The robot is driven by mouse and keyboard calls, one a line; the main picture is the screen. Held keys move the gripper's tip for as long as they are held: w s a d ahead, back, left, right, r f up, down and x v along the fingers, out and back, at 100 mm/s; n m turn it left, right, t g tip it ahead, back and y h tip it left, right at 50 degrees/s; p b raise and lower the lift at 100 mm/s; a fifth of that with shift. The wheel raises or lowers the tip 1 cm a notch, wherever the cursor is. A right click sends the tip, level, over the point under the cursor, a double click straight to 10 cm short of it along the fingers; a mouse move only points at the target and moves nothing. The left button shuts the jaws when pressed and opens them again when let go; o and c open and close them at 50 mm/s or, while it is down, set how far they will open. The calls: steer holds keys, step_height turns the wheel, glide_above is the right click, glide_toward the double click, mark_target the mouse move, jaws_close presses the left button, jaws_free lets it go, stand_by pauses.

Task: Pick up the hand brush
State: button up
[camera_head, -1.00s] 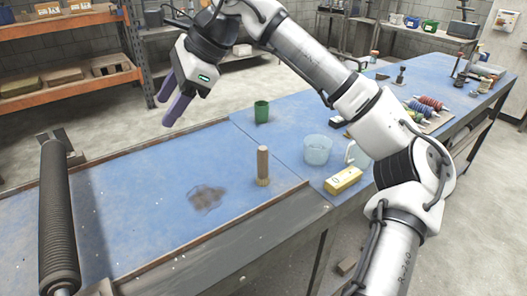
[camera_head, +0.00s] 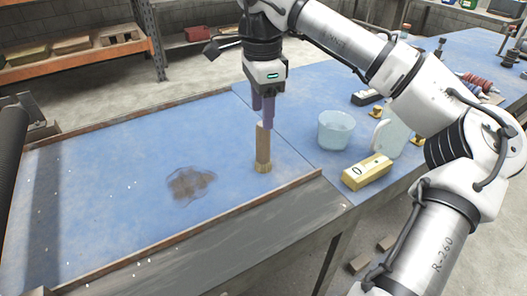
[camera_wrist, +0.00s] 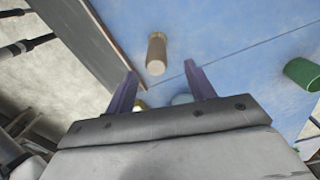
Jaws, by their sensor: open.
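The hand brush (camera_head: 263,152) stands upright on the blue bench top, with a brown wooden handle and pale bristles at its foot. My gripper (camera_head: 263,116) points down at the top of the handle, with its purple fingers overlapping the handle's upper end in the head view. In the wrist view, the brush (camera_wrist: 156,57) shows just beyond the gap between the two open fingers (camera_wrist: 160,73). Nothing is held. Whether a finger touches the handle cannot be told.
A dark stain (camera_head: 190,185) lies left of the brush. A clear bucket (camera_head: 336,130), a pitcher (camera_head: 392,135) and a yellow block (camera_head: 367,172) stand to the right. A green cup (camera_wrist: 304,74) shows in the wrist view. A raised edge (camera_head: 285,190) runs along the front.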

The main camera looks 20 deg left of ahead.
mark_target(263, 138)
step_height(263, 138, down, 2)
steer(key=shift+f, duration=0.1)
steer(key=shift+s+d+f+p, duration=0.1)
steer(key=shift+f+p, duration=0.3)
steer(key=shift+f, duration=1)
steer(key=shift+s+f+p, duration=0.1)
steer(key=shift+f+p, duration=0.25)
steer(key=shift+f, duration=1)
steer(key=c, duration=1)
steer(key=shift+c, duration=0.2)
steer(key=shift+r, duration=0.15)
step_height(263, 138, up, 20)
